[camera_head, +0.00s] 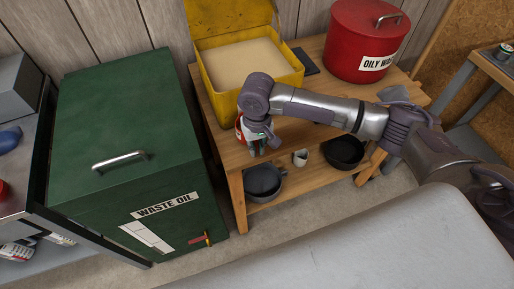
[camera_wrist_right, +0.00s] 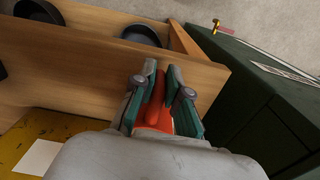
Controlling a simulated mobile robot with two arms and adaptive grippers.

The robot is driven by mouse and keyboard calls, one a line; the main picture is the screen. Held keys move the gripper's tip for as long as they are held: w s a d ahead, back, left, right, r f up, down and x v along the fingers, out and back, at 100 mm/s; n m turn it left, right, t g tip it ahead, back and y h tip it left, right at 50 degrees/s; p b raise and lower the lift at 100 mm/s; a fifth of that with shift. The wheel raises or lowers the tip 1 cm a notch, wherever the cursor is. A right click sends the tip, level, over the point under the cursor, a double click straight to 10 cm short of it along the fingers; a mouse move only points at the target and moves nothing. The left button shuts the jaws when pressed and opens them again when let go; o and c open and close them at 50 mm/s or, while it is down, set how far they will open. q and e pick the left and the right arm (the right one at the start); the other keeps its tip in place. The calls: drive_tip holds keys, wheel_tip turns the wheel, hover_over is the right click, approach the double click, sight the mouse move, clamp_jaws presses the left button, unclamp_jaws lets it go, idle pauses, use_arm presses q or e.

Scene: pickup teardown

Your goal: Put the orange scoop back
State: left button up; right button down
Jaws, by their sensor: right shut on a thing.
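My right gripper (camera_head: 257,146) is at the front left corner of the wooden bench, in front of the yellow bin. It is shut on the orange scoop; a piece of it (camera_wrist_right: 155,114) shows between the fingers in the right wrist view (camera_wrist_right: 162,75). In the head view, a red-orange part of the scoop (camera_head: 239,129) shows at the left of the gripper. Most of the scoop is hidden by the gripper. The yellow bin (camera_head: 230,97) stands open on the bench, filled with pale granules. My left gripper is not in view.
A red oily-waste can (camera_head: 362,42) stands on the bench (camera_head: 297,130) at the right. A green waste-oil cabinet (camera_head: 115,115) stands close at the left. Dark pans (camera_head: 263,183) and a small white cup (camera_head: 300,158) sit on the lower shelf. The right front benchtop is clear beneath my arm.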

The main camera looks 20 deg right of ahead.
drive_tip(key=shift+f, duration=0.4)
drive_tip(key=c, duration=1.2)
unclamp_jaws()
drive_tip(key=shift+f, duration=0.1)
wheel_tip(320, 180, up, 12)
drive_tip(key=shift+r, duration=0.15)
